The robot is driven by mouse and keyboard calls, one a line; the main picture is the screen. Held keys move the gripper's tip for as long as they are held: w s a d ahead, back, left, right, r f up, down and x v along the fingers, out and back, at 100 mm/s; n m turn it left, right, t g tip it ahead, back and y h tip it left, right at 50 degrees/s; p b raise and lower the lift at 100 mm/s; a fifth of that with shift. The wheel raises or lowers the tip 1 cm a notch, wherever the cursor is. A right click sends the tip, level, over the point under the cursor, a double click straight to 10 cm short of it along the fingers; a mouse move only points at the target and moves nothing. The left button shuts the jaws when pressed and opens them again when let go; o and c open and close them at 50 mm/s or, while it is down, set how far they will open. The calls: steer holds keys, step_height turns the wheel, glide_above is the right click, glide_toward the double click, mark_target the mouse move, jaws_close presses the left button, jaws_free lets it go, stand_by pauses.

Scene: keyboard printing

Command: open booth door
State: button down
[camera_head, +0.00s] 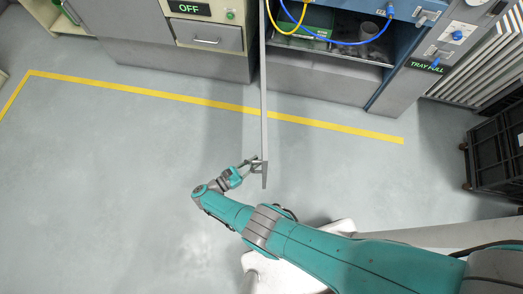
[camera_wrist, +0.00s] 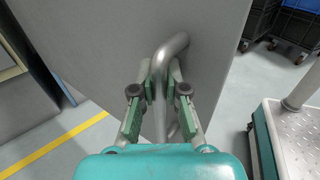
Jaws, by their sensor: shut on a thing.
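The booth door (camera_head: 264,110) stands swung out from the booth (camera_head: 315,82), seen nearly edge-on from above. Its flat grey panel fills much of the wrist view (camera_wrist: 100,40). A bent grey bar handle (camera_wrist: 172,48) sticks out from the panel. My gripper (camera_head: 252,166) is at the door's free end, on its left side. In the wrist view my gripper (camera_wrist: 160,88) is shut on the handle, with a green-padded finger on each side of the bar. The booth's inside, with blue and yellow cables, shows to the right of the door.
A grey cabinet with an OFF sign (camera_head: 190,8) stands left of the door. A yellow floor line (camera_head: 170,95) crosses in front of the machines. A black crate on wheels (camera_head: 497,150) stands at the right. The grey floor at left is clear.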

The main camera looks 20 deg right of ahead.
steer(key=shift+a+r, duration=0.3)
steer(key=shift+a, duration=0.2)
steer(key=shift+s, duration=0.1)
steer(key=c, duration=1.2)
jaws_free()
steer(key=shift+s, duration=0.1)
